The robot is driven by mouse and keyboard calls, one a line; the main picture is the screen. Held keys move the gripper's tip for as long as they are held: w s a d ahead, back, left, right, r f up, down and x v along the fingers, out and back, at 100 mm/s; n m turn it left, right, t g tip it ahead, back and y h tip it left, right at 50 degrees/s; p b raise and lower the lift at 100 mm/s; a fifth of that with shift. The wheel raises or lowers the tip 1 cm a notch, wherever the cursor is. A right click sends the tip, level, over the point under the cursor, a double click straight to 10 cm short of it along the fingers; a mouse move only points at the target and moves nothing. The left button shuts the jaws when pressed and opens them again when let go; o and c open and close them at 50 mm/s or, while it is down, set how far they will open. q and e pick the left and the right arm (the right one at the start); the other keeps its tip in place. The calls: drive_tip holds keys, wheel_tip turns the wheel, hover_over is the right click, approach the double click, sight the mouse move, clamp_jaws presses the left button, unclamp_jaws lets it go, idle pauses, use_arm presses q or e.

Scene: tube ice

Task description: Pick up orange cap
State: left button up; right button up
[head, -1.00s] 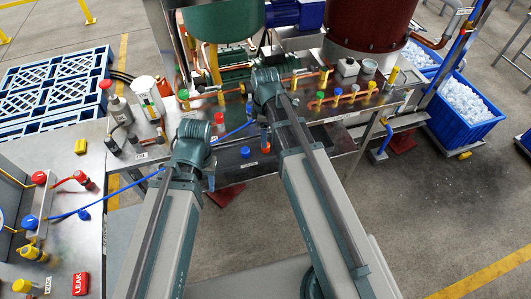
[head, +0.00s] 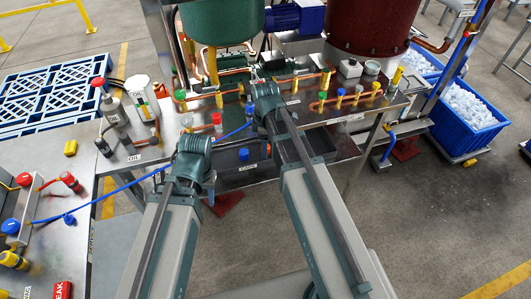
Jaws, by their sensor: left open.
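Part of the tray is hidden behind my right arm. My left gripper (head: 192,147) is open over the bench's front edge, left of the tray; its fingers are mostly hidden by the wrist. My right gripper (head: 265,92) is above the bench, beyond the tray; its jaws cannot be read.
The metal bench (head: 345,138) carries copper pipes with coloured caps, a red cap (head: 216,118) and bottles at left. A side table (head: 60,215) holds red and yellow fittings. Blue crates of ice (head: 468,118) stand at right.

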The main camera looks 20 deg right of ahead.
drive_tip(key=shift+r, duration=0.1)
clamp_jaws()
idle(0.3)
use_arm(q)
drive_tip(key=shift+r, duration=0.1)
